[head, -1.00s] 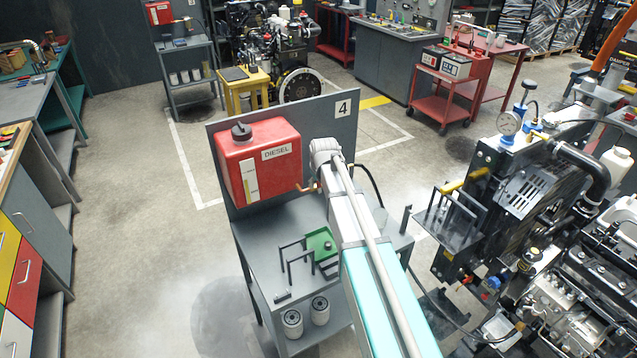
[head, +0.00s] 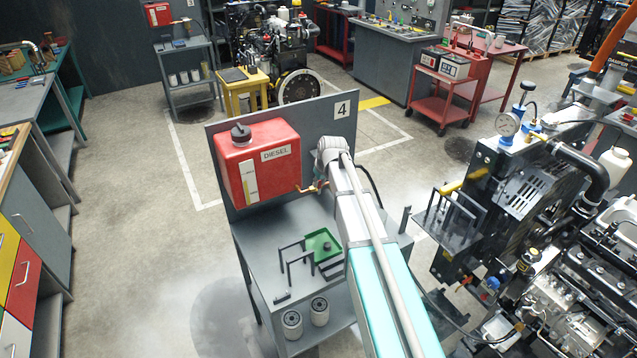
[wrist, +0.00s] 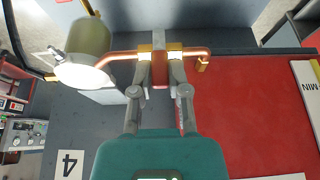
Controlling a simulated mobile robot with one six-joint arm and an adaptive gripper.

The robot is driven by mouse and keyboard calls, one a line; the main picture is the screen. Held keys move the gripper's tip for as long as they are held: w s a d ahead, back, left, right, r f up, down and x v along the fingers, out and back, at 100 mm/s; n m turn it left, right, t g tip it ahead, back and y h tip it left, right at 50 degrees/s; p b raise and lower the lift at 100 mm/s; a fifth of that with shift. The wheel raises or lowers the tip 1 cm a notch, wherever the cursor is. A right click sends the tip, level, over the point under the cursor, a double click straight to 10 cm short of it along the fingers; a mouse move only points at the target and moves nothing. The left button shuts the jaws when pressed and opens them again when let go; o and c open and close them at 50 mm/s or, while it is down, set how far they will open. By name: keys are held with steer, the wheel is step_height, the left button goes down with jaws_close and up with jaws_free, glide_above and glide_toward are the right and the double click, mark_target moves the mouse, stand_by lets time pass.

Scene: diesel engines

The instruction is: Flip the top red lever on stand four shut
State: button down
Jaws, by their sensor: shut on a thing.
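The stand with the number four plate (head: 342,110) carries a red diesel tank (head: 258,160) on its upright panel. In the wrist view, the red lever (wrist: 160,73) is between the fingertips of my gripper (wrist: 160,58), which is shut on it. The lever sits on a copper pipe (wrist: 120,61) that runs from the side of the red tank (wrist: 250,115) to a pale olive cylinder (wrist: 86,45). In the head view my arm hides the gripper's fingers and most of the lever.
The stand's shelf (head: 268,236) holds a green tray (head: 322,243) and dark brackets, with white filters (head: 320,311) below. A black hose (head: 372,185) curves behind my arm. A large engine (head: 520,190) stands close on the right. The floor to the left is open.

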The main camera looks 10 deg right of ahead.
steer(key=c, duration=0.6)
jaws_free()
steer(key=shift+d, duration=0.1)
steer(key=shift+s, duration=0.1)
steer(key=shift+s+a+h, duration=0.1)
steer(key=shift+a+h, duration=0.3)
steer(key=shift+h, duration=0.3)
steer(key=p+v, duration=1.3)
steer(key=v, duration=0.1)
steer(key=shift+s+f+m+g+b, duration=0.6)
steer(key=shift+s+f+g+b, duration=0.15)
steer(key=shift+s+f+b, duration=2.85)
steer(key=shift+s+f+m+g+b, duration=0.65)
steer(key=shift+s+f+b, duration=2.8)
steer(key=shift+s, duration=0.75)
steer(key=shift+s+f+m+g+b, duration=0.55)
steer(key=shift+s+f+g+b, duration=0.25)
steer(key=shift+s+f+b, duration=2.75)
